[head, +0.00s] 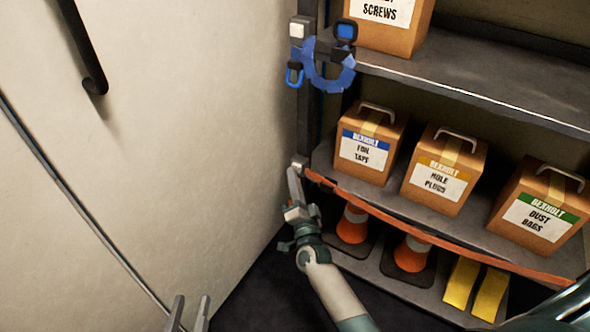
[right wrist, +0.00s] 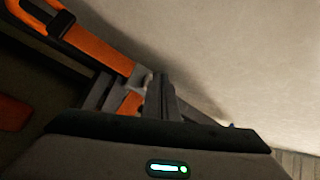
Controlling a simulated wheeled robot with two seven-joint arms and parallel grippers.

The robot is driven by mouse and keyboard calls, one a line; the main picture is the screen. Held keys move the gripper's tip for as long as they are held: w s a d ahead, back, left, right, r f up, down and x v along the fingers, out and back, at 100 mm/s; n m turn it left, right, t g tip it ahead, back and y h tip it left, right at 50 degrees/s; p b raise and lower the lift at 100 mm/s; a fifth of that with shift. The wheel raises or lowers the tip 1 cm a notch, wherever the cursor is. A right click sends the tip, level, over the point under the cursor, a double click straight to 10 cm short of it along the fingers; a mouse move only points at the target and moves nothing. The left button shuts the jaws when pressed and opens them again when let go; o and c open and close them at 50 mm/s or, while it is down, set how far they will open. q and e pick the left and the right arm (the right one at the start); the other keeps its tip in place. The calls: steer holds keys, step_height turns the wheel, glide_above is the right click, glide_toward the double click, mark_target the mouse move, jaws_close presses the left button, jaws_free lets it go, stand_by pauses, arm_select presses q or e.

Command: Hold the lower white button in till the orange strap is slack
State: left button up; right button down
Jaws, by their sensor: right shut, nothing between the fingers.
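The lower white button (head: 299,160) is on the shelf's left post, at the left end of the orange strap (head: 430,237). The strap runs across the front of the lower shelf with a slight downward bow; I cannot tell whether it is tight. My right gripper (head: 293,176) is shut and empty, its tips right at the button. I cannot tell whether the button is pressed in. In the right wrist view the shut fingers (right wrist: 160,88) point at the strap's end, partly covering it. My left gripper (head: 188,312) is open and empty at the bottom edge, far from the strap.
An upper white button (head: 297,30) with a blue strap bundle (head: 328,72) is higher on the post. Boxes (head: 367,150) stand on the shelf behind the orange strap, with cones (head: 352,225) below.

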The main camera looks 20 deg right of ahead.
steer(key=shift+w+d, duration=0.1)
steer(key=shift+d, duration=0.1)
stand_by(0.5)
steer(key=shift+a, duration=0.15)
steer(key=shift+s+a+p, duration=0.35)
steer(key=shift+s+a, duration=0.25)
steer(key=shift+a, duration=0.05)
steer(key=s+a, duration=0.1)
steer(key=a, duration=0.1)
steer(key=s+a+p, duration=0.1)
steer(key=s+a, duration=0.1)
stand_by(0.6)
stand_by(0.4)
